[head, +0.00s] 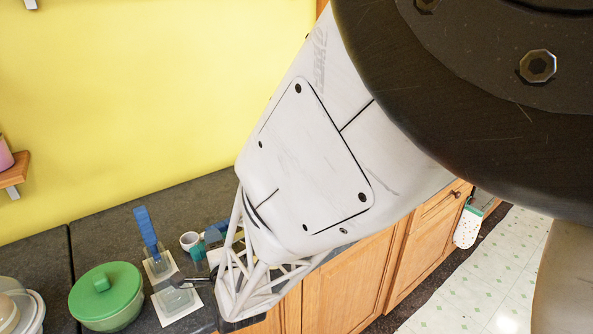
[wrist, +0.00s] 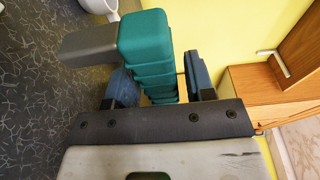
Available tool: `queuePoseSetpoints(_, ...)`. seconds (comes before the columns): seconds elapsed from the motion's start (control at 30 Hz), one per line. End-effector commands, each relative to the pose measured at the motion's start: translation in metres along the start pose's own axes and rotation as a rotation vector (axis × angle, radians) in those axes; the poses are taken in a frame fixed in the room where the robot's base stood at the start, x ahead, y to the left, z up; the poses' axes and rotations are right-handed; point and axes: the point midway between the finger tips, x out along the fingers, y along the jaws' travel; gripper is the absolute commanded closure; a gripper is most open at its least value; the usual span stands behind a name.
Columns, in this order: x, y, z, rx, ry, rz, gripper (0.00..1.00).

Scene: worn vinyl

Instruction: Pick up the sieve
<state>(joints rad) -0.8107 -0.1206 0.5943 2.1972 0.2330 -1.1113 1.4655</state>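In the wrist view, my gripper (wrist: 160,82) is open, with its blue-padded fingers well apart. A teal ribbed object with a grey block (wrist: 146,38) on its left stands between or just beyond them. A narrow gap shows beside the right finger; contact on the left is hidden. In the head view my arm covers most of my gripper, and a little teal shows beside the white cup (head: 188,240). I cannot pick out the sieve for certain. A dark-handled utensil (head: 195,281) lies near a pale board (head: 174,303); its far end is unclear.
A green lidded bowl (head: 106,296) and pale dishes (head: 18,308) stand left on the dark counter (head: 50,262). A blue-handled utensil (head: 147,230) stands or leans by the board. The yellow wall (head: 130,100) is behind; wooden cabinets (head: 345,275) are below the front edge.

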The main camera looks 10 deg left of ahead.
Motion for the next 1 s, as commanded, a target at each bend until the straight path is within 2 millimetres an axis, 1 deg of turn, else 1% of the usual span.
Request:
queuePoseSetpoints(0.03, 0.000, 0.000, 0.000, 0.000, 0.000, 0.000, 0.59)
queuePoseSetpoints(0.3, 0.000, 0.000, 0.000, 0.000, 0.000, 0.000, 1.00)
queuePoseSetpoints(0.57, 0.000, -0.001, 0.000, 0.000, 0.000, -0.001, 1.00)
queuePoseSetpoints(0.73, 0.000, -0.004, 0.000, 0.000, 0.000, -0.002, 1.00)
queuePoseSetpoints(0.87, 0.000, -0.012, 0.000, 0.001, 0.000, -0.002, 1.00)
queuePoseSetpoints(1.0, 0.000, -0.025, 0.000, 0.001, 0.000, -0.004, 1.00)
